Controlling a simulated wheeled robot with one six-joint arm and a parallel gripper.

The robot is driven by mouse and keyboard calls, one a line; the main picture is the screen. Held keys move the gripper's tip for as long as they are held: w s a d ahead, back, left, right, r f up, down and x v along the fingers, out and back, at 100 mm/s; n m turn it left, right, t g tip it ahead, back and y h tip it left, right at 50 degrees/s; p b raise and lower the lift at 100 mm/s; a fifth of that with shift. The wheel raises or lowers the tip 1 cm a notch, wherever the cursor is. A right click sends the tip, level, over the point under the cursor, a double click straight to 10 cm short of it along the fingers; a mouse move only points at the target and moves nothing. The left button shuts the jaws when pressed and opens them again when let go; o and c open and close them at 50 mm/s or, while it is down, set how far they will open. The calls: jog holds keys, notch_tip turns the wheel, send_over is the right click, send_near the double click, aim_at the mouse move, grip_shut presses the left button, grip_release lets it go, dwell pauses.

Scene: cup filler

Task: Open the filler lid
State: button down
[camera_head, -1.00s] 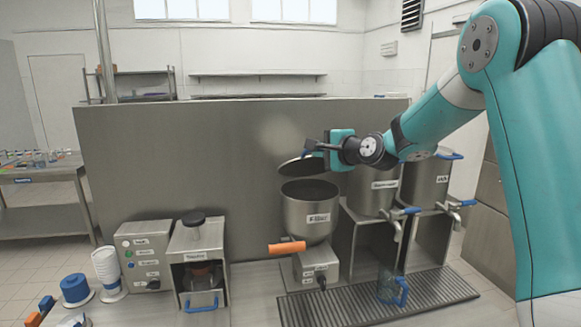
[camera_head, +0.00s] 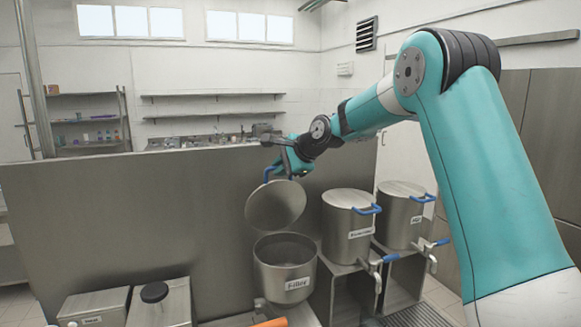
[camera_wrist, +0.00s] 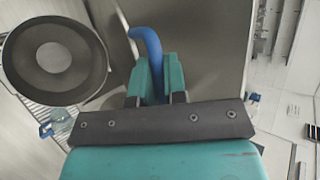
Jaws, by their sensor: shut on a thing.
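The filler pot (camera_head: 285,268) is a steel vessel with a "Filler" label, and its top is uncovered. The filler lid (camera_head: 275,207) is a round steel disc with a blue handle, tilted steeply above the pot and apart from its rim. My gripper (camera_head: 272,160) is above the lid and shut on the blue handle. In the wrist view the handle (camera_wrist: 147,45) sits between my teal fingers (camera_wrist: 157,72). The open pot (camera_wrist: 55,60) shows at the left of that view. Part of the handle is hidden by the fingers.
Two steel pots with blue-handled lids, one (camera_head: 350,226) and another (camera_head: 403,215), stand to the right on stands. A steel partition (camera_head: 120,220) runs behind. A box with a black knob (camera_head: 154,293) is at the lower left. The air above the partition is free.

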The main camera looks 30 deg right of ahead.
jog(key=shift+w+d+f, duration=0.1)
jog(key=shift+d+f, duration=0.05)
jog(key=c, duration=1.2)
grip_release()
jog(key=b+v, duration=0.6)
jog(key=v, duration=1.1)
jog(key=shift+r, duration=0.25)
